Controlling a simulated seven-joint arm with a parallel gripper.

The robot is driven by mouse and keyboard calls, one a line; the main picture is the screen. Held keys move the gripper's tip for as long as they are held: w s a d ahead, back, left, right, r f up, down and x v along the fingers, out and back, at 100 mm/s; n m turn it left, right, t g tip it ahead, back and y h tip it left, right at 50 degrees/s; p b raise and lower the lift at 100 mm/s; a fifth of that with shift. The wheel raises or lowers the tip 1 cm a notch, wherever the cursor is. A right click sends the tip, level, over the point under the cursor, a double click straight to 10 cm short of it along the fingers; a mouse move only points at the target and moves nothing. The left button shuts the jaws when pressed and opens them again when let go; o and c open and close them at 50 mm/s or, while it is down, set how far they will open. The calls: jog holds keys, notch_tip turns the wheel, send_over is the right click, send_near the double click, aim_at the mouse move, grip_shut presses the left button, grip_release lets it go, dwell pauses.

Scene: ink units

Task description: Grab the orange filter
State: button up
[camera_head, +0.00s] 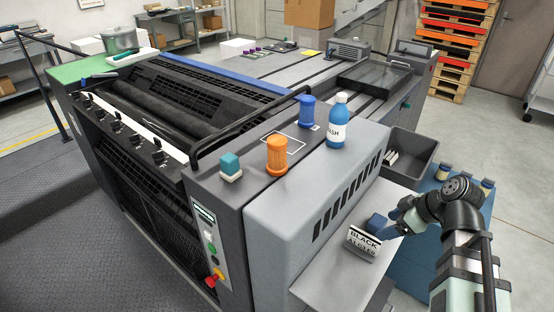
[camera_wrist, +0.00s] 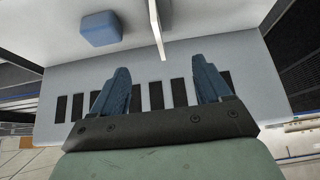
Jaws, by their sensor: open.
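The orange filter (camera_head: 277,155) is a ribbed cylinder standing upright on the machine's top, near the middle of the head view. My gripper (camera_head: 385,227) is at the lower right, low over the light grey shelf at the machine's side, well apart from the filter. In the wrist view my gripper (camera_wrist: 162,92) shows two blue fingers spread wide with nothing between them. The filter is not visible in the wrist view.
A blue filter (camera_head: 306,112) and a blue-and-white wash bottle (camera_head: 338,121) stand behind the orange filter. A teal block (camera_head: 230,167) sits to its left. A "BLACK" sign (camera_head: 362,243) and blue block (camera_head: 376,222) are near my gripper. A grey bin (camera_head: 413,160) stands behind.

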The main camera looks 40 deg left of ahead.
jog(key=shift+o, duration=0.7)
jog(key=n+h, duration=0.1)
jog(key=h, duration=0.1)
send_near(279, 139)
jog(key=x, duration=0.8)
jog(key=shift+w+a, duration=0.15)
jog(key=shift+w, duration=0.05)
jog(key=shift+s+x, duration=0.15)
jog(key=shift+x, duration=1.15)
jog(key=shift+s+x, duration=0.15)
jog(key=shift+x, duration=1.1)
jog(key=c, duration=1.1)
jog(key=shift+r, duration=0.1)
jog(key=shift+c, duration=0.2)
